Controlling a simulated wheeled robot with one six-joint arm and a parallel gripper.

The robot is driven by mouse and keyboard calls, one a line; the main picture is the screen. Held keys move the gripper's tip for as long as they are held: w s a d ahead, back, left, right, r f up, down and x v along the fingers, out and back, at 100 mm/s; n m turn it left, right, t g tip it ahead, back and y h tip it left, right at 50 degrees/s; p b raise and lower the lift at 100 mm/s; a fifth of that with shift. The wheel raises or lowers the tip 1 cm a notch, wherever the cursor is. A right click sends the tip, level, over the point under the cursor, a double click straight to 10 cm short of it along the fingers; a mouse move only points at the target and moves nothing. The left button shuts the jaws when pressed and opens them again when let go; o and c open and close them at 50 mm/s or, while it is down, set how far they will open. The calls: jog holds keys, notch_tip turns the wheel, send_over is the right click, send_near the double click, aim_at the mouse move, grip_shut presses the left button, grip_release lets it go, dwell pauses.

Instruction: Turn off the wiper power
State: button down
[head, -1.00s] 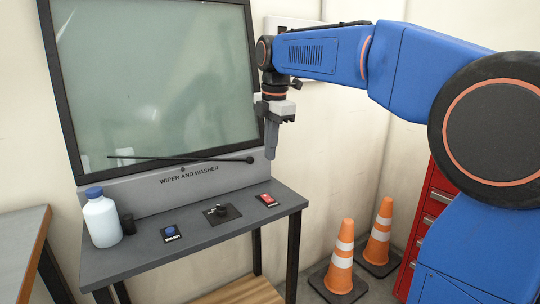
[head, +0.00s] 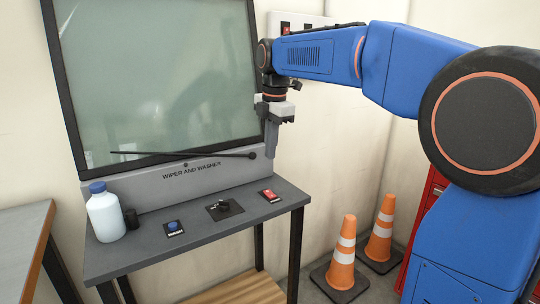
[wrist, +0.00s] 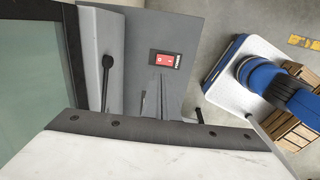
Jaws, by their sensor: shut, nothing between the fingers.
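The red power switch (head: 269,195) sits on a black plate at the right of the grey console top. It also shows in the wrist view (wrist: 163,67), with white lettering beside it. My gripper (head: 270,154) is shut and empty, pointing down, above the back right of the console and apart from the switch in the head view. In the wrist view its grey fingers (wrist: 157,92) appear just below the switch. The black wiper (head: 182,154) lies along the bottom of the glass (head: 155,80). Whether the switch is on or off cannot be told.
A black knob (head: 224,208), a blue wash button (head: 174,227) and a white bottle (head: 106,215) stand on the console top (head: 200,240). Orange cones (head: 345,243) stand on the floor at right. A wall box (head: 287,22) is partly behind my arm.

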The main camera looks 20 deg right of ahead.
aim_at(269, 194)
jog(key=f, duration=0.4)
jog(key=w+f, duration=0.1)
jog(key=f, duration=0.7)
jog(key=shift+w+a, duration=0.2)
jog(key=shift+a, duration=0.05)
jog(key=shift+f, duration=0.15)
jog(key=shift+s+d, duration=0.25)
jog(key=shift+s, duration=0.45)
jog(key=shift+r, duration=0.25)
jog(key=shift+a+r, duration=0.1)
jog(key=shift+r, duration=0.25)
notch_tip(269, 194, up, 13)
jog(key=s, duration=0.1)
jog(key=shift+s+d, duration=0.3)
jog(key=shift+d, duration=0.05)
